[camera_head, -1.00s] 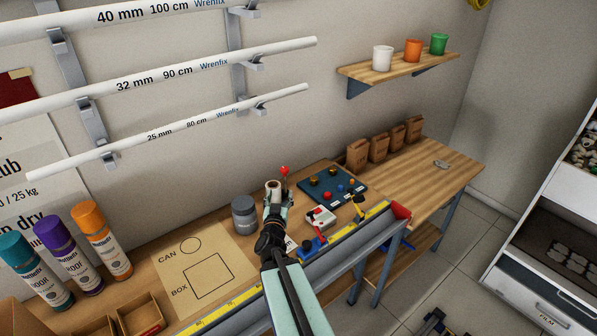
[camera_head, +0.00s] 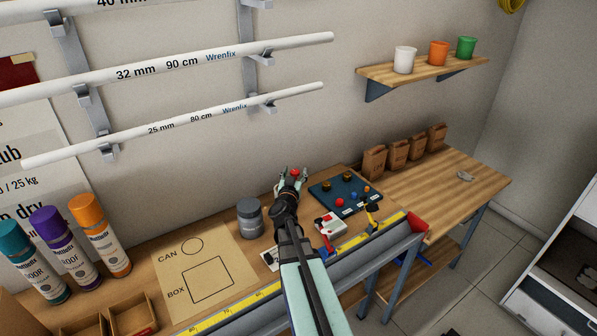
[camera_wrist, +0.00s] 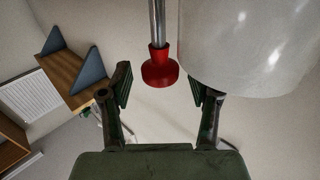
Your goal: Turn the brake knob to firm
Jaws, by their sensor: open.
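A red knob (camera_head: 295,173) stands at the back of the bench, partly hidden by my gripper (camera_head: 292,178). In the wrist view the red knob (camera_wrist: 160,70) is a flanged cap at the end of a metal rod. My gripper (camera_wrist: 160,88) is open, with one finger on each side of the knob's line. A gap shows between the knob and both fingers. A large white cylinder (camera_wrist: 235,45) is close beside the rod and overlaps the right finger's side. No firm mark is legible, and the knob's setting cannot be told.
A grey can (camera_head: 249,218) stands left of my arm. A blue board (camera_head: 338,192) with several small knobs and a white box with a red button (camera_head: 329,225) are to the right. A yellow rule (camera_head: 350,243) runs along the front edge. The bench's right part is mostly clear.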

